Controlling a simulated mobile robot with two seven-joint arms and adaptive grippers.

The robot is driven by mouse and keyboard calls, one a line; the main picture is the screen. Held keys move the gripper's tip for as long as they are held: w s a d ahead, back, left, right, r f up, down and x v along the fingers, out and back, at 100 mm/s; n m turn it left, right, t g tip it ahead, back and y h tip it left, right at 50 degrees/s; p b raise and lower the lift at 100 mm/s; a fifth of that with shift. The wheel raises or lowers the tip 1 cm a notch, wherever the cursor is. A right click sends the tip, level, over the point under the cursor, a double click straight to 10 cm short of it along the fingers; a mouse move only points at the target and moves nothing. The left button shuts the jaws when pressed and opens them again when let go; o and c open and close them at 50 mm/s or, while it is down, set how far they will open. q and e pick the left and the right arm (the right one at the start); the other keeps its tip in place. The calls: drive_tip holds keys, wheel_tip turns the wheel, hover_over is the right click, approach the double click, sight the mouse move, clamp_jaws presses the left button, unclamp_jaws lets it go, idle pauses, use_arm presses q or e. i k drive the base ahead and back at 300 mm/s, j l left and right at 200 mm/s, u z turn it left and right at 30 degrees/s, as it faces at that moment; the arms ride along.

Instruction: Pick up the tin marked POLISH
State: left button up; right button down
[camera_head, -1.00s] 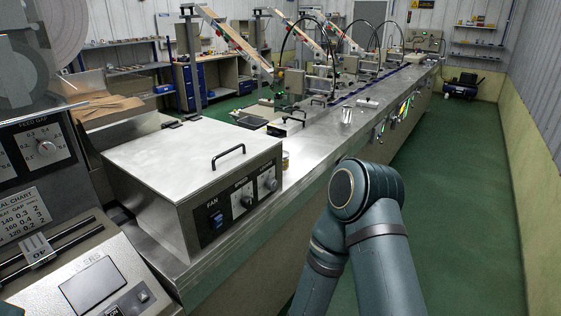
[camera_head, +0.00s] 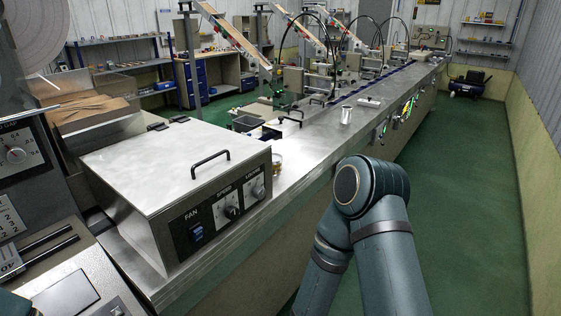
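No label reading POLISH can be read in this view. A small round tin-like container (camera_head: 277,162), amber with a pale rim, stands on the steel bench just behind the right corner of the control box, which partly hides it. A silver cylinder (camera_head: 345,114) stands upright farther along the bench; no marking on it is legible. My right arm's elbow and links show at lower right, beside the bench, but its gripper is out of frame. A teal piece, seemingly of my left arm, shows at the bottom left corner; the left gripper is out of frame.
The steel control box (camera_head: 165,165) with a black handle and knobs fills the near bench. The long bench (camera_head: 315,150) runs away with hoses and sloped feeders (camera_head: 232,32) above. Green floor (camera_head: 455,200) is clear on the right, up to the wall.

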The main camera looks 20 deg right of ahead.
sight(277, 159)
drive_tip(key=i+l, duration=0.15)
drive_tip(key=l, duration=0.25)
drive_tip(key=i+l, duration=0.15)
drive_tip(key=l, duration=0.25)
drive_tip(key=i+l, duration=0.15)
drive_tip(key=l, duration=0.25)
drive_tip(key=i+l, duration=0.2)
drive_tip(key=l, duration=0.2)
drive_tip(key=i+l, duration=0.15)
drive_tip(key=l, duration=0.25)
drive_tip(key=i+l, duration=0.15)
drive_tip(key=l, duration=0.25)
drive_tip(key=i+l, duration=0.15)
drive_tip(key=l, duration=0.25)
